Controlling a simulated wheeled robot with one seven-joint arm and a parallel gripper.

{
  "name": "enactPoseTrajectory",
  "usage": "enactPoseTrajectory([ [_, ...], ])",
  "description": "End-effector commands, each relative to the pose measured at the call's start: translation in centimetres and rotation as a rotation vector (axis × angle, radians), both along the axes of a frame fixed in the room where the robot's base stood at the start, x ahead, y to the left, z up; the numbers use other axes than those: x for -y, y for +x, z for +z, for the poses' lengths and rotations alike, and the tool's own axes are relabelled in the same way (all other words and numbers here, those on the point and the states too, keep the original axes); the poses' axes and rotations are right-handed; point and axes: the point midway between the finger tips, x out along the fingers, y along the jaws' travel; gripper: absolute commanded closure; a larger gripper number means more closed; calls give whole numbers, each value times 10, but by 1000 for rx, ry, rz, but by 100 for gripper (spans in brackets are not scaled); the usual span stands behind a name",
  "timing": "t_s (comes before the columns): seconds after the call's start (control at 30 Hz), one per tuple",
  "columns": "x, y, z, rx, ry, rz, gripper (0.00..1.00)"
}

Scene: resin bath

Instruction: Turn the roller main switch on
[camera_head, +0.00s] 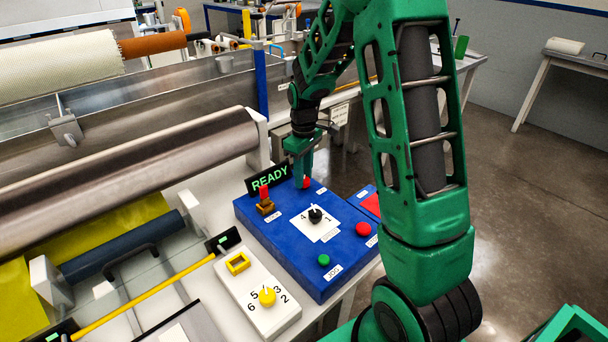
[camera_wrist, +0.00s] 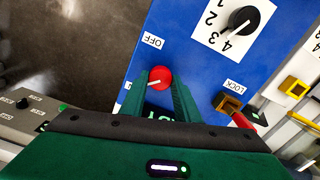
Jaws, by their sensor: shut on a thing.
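The main switch is a round red knob (camera_wrist: 160,76) with a white pointer mark, on the blue control box (camera_wrist: 200,62). In the wrist view my gripper (camera_wrist: 160,86) has one green finger on each side of the knob and is shut on it. An OFF label (camera_wrist: 152,41) shows above the knob. The pointer slants to the lower left, away from that label. Another label left of the knob is mostly hidden by a finger. In the head view my gripper (camera_head: 304,176) reaches down at the box's far right corner, and a little red shows beside it.
The box (camera_head: 290,262) also carries a black selector dial (camera_head: 315,215), a red button (camera_head: 363,229), a green button (camera_head: 323,260) and a red-tagged brass lock (camera_head: 265,204). A READY display (camera_head: 268,179) stands behind. A white panel with a yellow knob (camera_head: 267,296) lies left.

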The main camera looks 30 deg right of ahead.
Motion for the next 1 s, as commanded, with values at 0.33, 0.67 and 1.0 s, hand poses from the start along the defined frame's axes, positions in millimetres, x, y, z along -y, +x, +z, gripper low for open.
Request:
enactPoseTrajectory([
  [0.33,2,2,1,6,-3,-3,52],
  [0.67,1,2,9,4,-2,-3,52],
  [1.0,2,3,67,6,-3,-3,52],
])
